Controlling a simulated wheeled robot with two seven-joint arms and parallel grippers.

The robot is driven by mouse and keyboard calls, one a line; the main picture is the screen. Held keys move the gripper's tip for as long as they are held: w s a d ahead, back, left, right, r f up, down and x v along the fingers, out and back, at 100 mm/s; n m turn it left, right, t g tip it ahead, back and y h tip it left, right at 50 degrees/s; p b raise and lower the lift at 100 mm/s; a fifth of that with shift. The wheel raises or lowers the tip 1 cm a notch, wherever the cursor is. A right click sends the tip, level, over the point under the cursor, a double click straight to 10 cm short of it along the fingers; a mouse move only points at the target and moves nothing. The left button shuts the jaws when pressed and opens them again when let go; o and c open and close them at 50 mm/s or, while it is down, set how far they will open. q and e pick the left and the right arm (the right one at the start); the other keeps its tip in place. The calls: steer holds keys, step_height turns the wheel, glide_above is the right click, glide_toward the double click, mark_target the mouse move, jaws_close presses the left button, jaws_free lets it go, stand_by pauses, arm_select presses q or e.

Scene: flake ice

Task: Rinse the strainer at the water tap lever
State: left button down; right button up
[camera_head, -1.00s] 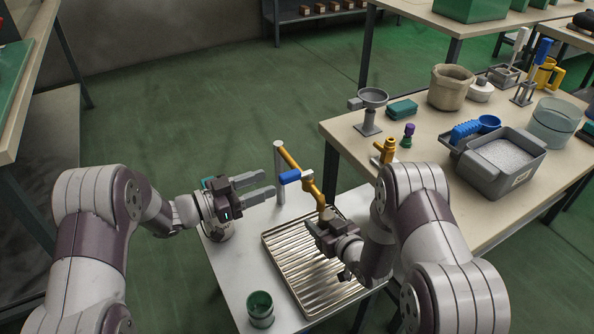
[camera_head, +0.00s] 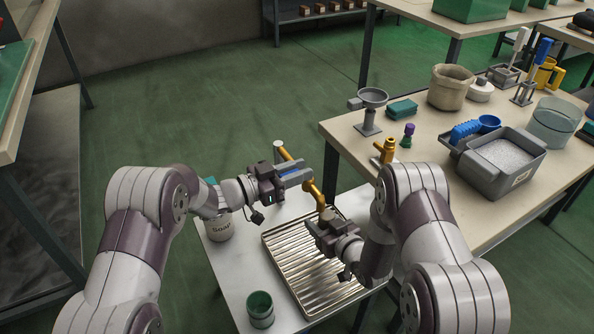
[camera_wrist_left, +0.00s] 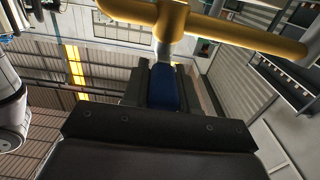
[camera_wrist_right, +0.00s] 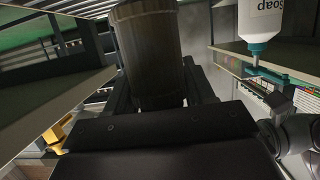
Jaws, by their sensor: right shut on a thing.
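The brass water tap (camera_head: 314,193) rises beside the metal drain rack on the white table. Its blue lever (camera_wrist_left: 163,89) lies between the fingers of my left gripper (camera_head: 295,173); whether they press on it I cannot tell. My right gripper (camera_head: 325,230) is below the tap's spout, over the rack. It is shut on a dark cylindrical thing (camera_wrist_right: 150,60), which fills the space between its fingers in the right wrist view. I cannot make out a strainer's mesh or bowl there, and the head view hides most of it.
The drain rack (camera_head: 283,262) lies under the spout. The wooden table (camera_head: 350,138) at right holds a grey ice bin (camera_head: 490,180) and other items.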

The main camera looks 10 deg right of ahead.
arm_select(q)
steer(key=n+t, duration=0.1)
steer(key=n+t+y, duration=0.1)
steer(key=shift+s+d+t, duration=0.2)
steer(key=shift+s+t, duration=0.15)
steer(key=shift+t, duration=0.05)
steer(key=shift+n+t+y, duration=0.6)
steer(key=shift+t+y, duration=0.1)
steer(key=shift+t, duration=0.1)
steer(key=c, duration=1)
jaws_free()
steer(key=shift+o, duration=0.2)
steer(key=shift+s, duration=0.1)
steer(key=v, duration=1.2)
